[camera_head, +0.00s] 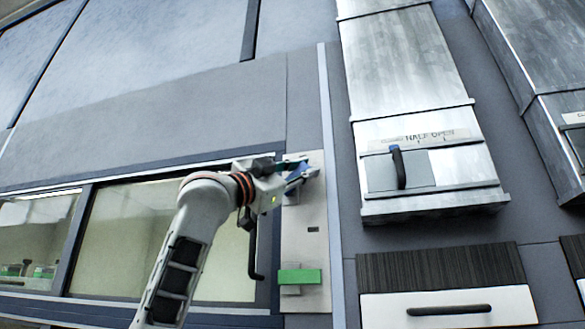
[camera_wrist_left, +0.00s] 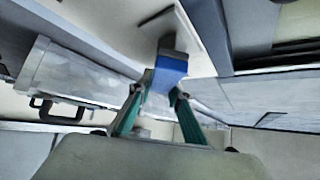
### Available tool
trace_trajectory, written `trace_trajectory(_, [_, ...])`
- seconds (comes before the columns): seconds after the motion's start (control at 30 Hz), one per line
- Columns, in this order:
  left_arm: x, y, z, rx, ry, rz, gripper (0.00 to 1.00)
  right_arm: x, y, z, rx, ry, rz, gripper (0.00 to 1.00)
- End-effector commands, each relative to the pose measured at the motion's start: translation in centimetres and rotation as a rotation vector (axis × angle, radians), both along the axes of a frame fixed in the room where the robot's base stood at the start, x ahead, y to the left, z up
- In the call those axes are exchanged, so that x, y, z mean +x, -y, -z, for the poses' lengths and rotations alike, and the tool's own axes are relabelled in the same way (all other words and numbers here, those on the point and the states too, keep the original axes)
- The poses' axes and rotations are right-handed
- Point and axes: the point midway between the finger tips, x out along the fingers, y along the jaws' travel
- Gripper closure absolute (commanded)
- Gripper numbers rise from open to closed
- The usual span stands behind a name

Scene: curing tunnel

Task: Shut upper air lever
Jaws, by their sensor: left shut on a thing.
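The upper air lever, with a blue handle (camera_wrist_left: 171,66), is on a pale upright panel (camera_head: 312,215). In the wrist view my left gripper (camera_wrist_left: 156,92) has its teal fingers closed on the blue handle's near end. In the head view the left gripper (camera_head: 300,172) is at the panel's upper part and hides much of the lever. A second lever with a green handle (camera_head: 300,276) lies level lower on the same panel. My right gripper is in neither view.
A metal duct (camera_head: 405,75) labelled "HALF OPEN" with a dark-blue handle (camera_head: 398,167) stands to the right. A drawer front with a black handle (camera_head: 449,310) is below it. Left of the panel are windows (camera_head: 135,235) with a black upright handle (camera_head: 253,250) beside my arm.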

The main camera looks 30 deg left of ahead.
Motion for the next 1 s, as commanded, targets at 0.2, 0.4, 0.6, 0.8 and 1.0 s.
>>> trace_trajectory(0.2, [0.2,0.6,0.8,0.195,-0.063,-0.004,1.0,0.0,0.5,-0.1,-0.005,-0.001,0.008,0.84])
trace_trajectory(0.4, [0.3,1.1,1.7,0.373,-0.119,-0.002,1.0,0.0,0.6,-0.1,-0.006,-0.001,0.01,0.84])
trace_trajectory(0.6, [0.4,1.5,2.7,0.533,-0.169,-0.002,1.0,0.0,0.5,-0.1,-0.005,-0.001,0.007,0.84])
trace_trajectory(0.8, [0.4,1.7,3.4,0.654,-0.205,-0.001,1.0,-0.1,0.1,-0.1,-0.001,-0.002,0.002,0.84])
trace_trajectory(1.0, [0.5,1.7,3.9,0.727,-0.23,-0.002,1.0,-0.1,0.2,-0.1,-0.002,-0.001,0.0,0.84])
